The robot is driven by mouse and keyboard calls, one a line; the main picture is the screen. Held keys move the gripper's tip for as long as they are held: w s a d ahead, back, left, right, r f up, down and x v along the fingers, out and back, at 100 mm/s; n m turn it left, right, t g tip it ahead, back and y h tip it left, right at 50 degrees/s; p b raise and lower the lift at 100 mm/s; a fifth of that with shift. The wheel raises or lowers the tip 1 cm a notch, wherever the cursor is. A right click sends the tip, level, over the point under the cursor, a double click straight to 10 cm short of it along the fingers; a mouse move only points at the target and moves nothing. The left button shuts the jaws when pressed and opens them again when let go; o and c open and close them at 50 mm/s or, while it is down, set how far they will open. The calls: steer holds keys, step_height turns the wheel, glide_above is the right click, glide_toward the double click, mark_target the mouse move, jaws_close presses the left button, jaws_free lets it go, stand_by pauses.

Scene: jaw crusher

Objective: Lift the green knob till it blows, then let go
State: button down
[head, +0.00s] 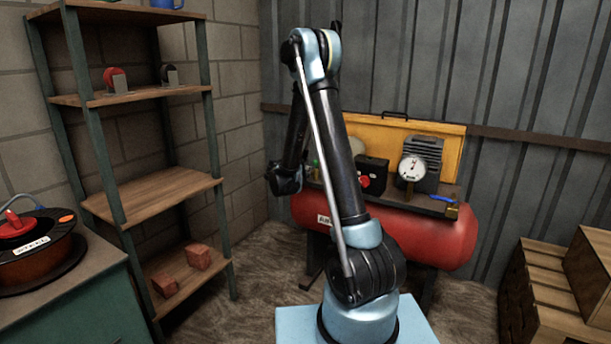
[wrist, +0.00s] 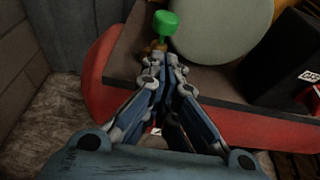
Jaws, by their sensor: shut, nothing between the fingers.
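The green knob (wrist: 167,24) sits on a small brass fitting (wrist: 158,45) at the edge of the dark plate on top of the red compressor tank (wrist: 96,60). My gripper (wrist: 160,62) is shut and empty, its fingertips just short of the brass fitting in the wrist view, below the knob in the picture. I cannot tell whether the tips touch the fitting. The tank (head: 430,232) also shows there. My gripper is hidden in the head view.
A pressure gauge (head: 411,168) and a black box with a red button (head: 371,174) stand on the tank's top. A pale rounded part (wrist: 214,30) is close right of the knob. Shelves (head: 150,195) stand left, wooden crates (head: 545,300) right.

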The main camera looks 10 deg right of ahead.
mark_target(316, 171)
steer(key=shift+x, duration=3.1)
